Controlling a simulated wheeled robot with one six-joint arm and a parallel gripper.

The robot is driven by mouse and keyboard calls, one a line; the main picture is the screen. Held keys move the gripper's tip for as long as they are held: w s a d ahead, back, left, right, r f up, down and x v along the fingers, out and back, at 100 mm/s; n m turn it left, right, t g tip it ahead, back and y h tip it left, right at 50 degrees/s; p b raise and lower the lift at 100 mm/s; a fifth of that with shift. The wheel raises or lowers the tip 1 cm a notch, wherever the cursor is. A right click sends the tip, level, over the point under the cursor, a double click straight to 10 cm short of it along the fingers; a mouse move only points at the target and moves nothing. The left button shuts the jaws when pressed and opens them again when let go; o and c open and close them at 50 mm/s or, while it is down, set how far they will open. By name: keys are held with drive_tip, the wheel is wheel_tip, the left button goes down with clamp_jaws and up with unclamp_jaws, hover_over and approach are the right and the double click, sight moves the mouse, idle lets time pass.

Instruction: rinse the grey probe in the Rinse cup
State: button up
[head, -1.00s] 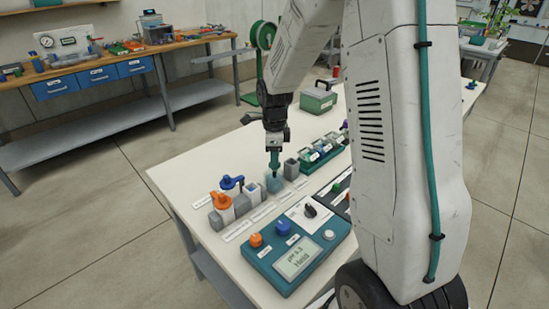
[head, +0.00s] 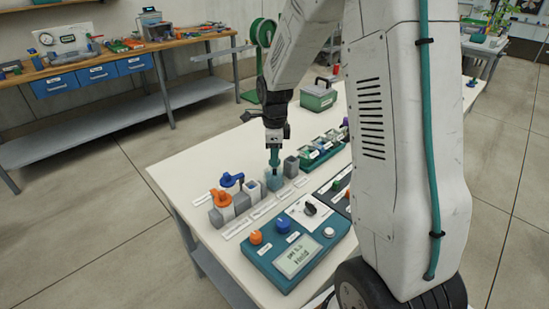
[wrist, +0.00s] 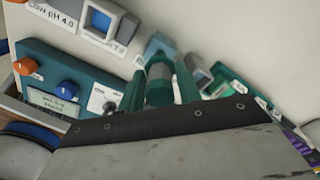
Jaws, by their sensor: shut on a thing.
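My gripper (head: 274,155) is shut on the grey probe, pointing down over the row of cups. In the wrist view the grey probe (wrist: 160,72) shows between the two green fingers (wrist: 161,88). Its tip is at or inside a translucent blue cup, which I take to be the Rinse cup (head: 273,182); the cup also shows in part in the wrist view (wrist: 157,47). The exact depth of the tip cannot be told. The label is too small to read in the head view.
A dark grey cup (head: 291,166) is close on the right. The teal meter panel (head: 297,262) is in front. A green box (head: 318,97) stands behind. The table's left part is clear.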

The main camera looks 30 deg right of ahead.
drive_tip(key=shift+r, duration=3.35)
